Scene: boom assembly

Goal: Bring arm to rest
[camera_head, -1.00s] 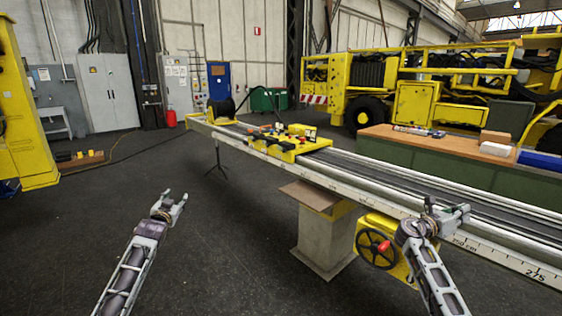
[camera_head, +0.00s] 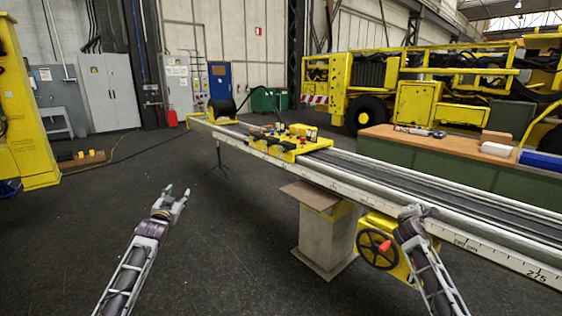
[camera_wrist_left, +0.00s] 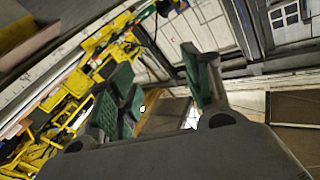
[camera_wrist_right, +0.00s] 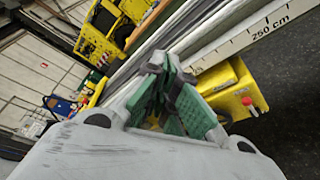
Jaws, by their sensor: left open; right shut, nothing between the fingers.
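My left gripper (camera_head: 176,200) is held over open floor at the left of the head view, apart from everything. Its green-padded fingers (camera_wrist_left: 160,90) stand apart and empty in the left wrist view. My right gripper (camera_head: 420,211) is in front of the near side of the long boom rail (camera_head: 390,178), beside its ruler-marked edge. Its green-padded fingers (camera_wrist_right: 170,95) are closed together with nothing between them in the right wrist view. I cannot tell whether it touches the rail.
A yellow box with a black handwheel (camera_head: 377,248) hangs below the rail by my right arm. A concrete pedestal (camera_head: 325,238) supports the rail. A yellow carriage (camera_head: 288,142) sits on it. A wooden-topped bench (camera_head: 440,143) stands behind.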

